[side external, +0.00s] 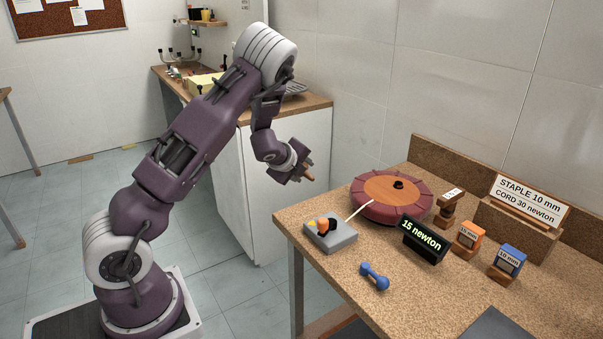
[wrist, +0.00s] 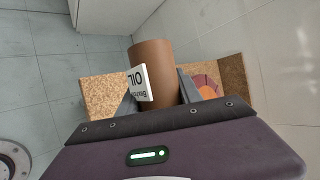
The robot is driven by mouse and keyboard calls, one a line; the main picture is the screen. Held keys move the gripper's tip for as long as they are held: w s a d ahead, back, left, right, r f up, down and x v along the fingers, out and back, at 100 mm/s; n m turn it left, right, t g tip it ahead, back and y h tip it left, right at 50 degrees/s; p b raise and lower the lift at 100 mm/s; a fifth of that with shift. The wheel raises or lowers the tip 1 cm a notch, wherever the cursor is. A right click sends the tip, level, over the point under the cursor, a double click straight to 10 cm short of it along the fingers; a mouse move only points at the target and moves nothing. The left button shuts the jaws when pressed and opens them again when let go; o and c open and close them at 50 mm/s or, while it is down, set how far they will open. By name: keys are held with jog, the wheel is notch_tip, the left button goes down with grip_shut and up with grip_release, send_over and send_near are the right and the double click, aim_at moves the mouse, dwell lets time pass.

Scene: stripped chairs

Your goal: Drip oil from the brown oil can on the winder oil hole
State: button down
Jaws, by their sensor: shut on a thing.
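My gripper (side external: 301,173) is shut on the brown oil can (wrist: 153,60), a brown cylinder with a white label reading OIL, seen between the fingers in the wrist view. In the side view only a small brown part of it shows at the fingertips, in the air left of the bench. A grey box (side external: 345,241) with an orange knob and a black part stands at the bench's near left corner; it looks like the winder. A white cord runs from it to a round red cushion (side external: 418,211). I cannot make out the oil hole.
The cushion has a wooden centre with a black knob. A black display (side external: 424,241) reads 15 newton. A blue dumbbell-shaped piece (side external: 374,276), orange and blue staple boxes (side external: 512,259) and a sign (side external: 528,199) stand on the bench (side external: 432,297). A white cabinet (side external: 290,150) stands behind my arm.

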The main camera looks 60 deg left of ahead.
jog(key=shift+n+h, duration=0.6)
jog(key=shift+h, duration=0.5)
jog(key=shift+d+f+n+g+h, duration=0.25)
jog(key=shift+d+n+h, duration=0.2)
jog(key=shift+h, duration=0.55)
jog(key=n+h, duration=0.1)
jog(key=h, duration=0.1)
jog(key=d+h, duration=0.1)
jog(key=h, duration=0.1)
jog(key=shift+n, duration=0.35)
